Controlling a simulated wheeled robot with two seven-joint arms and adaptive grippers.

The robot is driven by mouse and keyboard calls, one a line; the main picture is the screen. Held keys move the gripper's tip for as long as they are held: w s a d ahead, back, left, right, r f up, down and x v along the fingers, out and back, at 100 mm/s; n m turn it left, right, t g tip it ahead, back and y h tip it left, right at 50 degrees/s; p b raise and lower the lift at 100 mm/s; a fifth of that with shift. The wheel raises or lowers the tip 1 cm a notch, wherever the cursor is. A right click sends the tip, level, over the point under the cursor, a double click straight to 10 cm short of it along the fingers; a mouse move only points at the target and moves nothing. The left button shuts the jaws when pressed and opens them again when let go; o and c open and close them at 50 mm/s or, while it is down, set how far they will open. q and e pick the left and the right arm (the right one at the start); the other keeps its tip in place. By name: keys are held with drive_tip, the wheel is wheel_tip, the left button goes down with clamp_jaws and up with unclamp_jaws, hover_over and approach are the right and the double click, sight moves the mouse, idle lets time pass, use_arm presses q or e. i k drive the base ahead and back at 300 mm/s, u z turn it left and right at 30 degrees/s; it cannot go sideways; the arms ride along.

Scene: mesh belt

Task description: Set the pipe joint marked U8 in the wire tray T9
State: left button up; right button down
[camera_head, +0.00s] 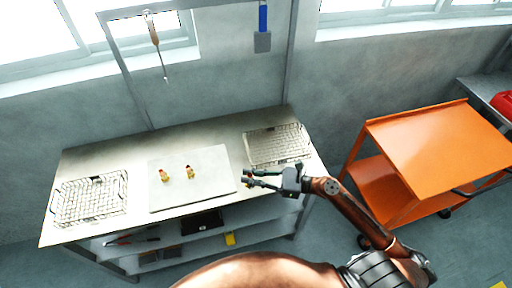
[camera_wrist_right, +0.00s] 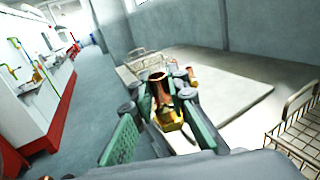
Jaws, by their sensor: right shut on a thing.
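My right gripper (camera_head: 262,180) is near the front right edge of the bench, in front of the right wire tray (camera_head: 277,159). In the right wrist view the gripper (camera_wrist_right: 163,112) is shut on a copper and yellow pipe joint (camera_wrist_right: 160,88), held off the bench. Two more pipe joints, one on the left (camera_head: 164,175) and one on the right (camera_head: 190,172), stand on the pale mat (camera_head: 218,190). The left wire tray (camera_head: 122,205) lies at the bench's left end. Both trays look empty. Markings U8 and T9 are not readable. My left gripper is not seen.
The grey bench (camera_head: 140,147) has a frame above with a hanging screwdriver (camera_head: 154,35) and a blue-handled tool (camera_head: 263,28). A lower shelf holds a yellow item (camera_head: 230,239). An orange cart (camera_head: 435,145) stands to the right.

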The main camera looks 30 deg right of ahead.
sight(277, 151)
drive_tip(key=u, duration=0.2)
drive_tip(key=i, duration=0.65)
drive_tip(key=z, duration=1.75)
